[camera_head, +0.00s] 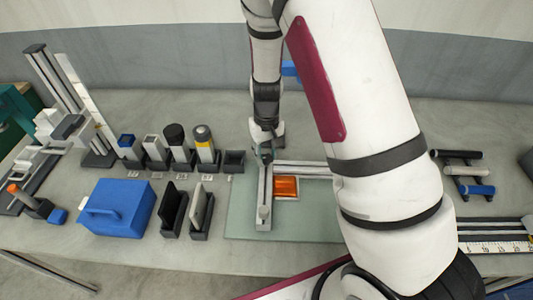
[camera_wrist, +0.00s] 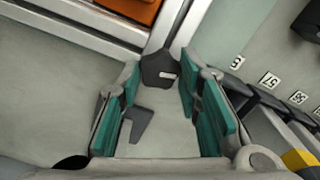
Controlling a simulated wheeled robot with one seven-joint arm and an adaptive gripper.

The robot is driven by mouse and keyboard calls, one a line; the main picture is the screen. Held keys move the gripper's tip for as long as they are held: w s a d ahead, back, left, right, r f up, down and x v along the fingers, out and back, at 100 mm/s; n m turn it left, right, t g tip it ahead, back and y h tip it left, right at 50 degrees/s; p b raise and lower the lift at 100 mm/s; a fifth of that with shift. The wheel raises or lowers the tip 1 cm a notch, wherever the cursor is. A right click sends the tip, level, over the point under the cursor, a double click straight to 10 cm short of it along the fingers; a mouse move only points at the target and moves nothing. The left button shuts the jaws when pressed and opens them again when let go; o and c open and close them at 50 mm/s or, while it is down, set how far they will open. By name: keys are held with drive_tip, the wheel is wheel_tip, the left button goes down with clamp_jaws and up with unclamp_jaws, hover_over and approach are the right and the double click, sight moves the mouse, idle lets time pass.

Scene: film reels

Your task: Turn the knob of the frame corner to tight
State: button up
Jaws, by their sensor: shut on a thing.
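The frame corner joins two pale metal bars, one running toward the front (camera_head: 264,205) and one to the right (camera_head: 305,169). Its knob (camera_wrist: 160,66) is dark grey with a small white mark, seen at the corner in the wrist view. My gripper (camera_wrist: 159,74) has its teal-padded fingers on either side of the knob, shut on it. In the head view my gripper (camera_head: 265,154) is over the corner and hides the knob. A dark grey angled shape (camera_wrist: 138,122) shows between the fingers; I cannot tell what it is.
An orange picture (camera_head: 286,187) lies inside the frame bars on a pale green mat (camera_head: 245,225). Several holders with upright items (camera_head: 180,150) stand to the left, near a blue box (camera_head: 115,208). Black and blue rolls (camera_head: 470,172) lie at the right. My arm covers the mat's right side.

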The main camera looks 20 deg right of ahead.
drive_tip(key=m, duration=0.4)
drive_tip(key=shift+m, duration=0.3)
drive_tip(key=m, duration=0.5)
drive_tip(key=shift+m, duration=0.3)
drive_tip(key=m, duration=0.5)
drive_tip(key=shift+p, duration=0.3)
drive_tip(key=shift+m, duration=2.7)
drive_tip(key=o, duration=1.1)
drive_tip(key=shift+o, duration=0.2)
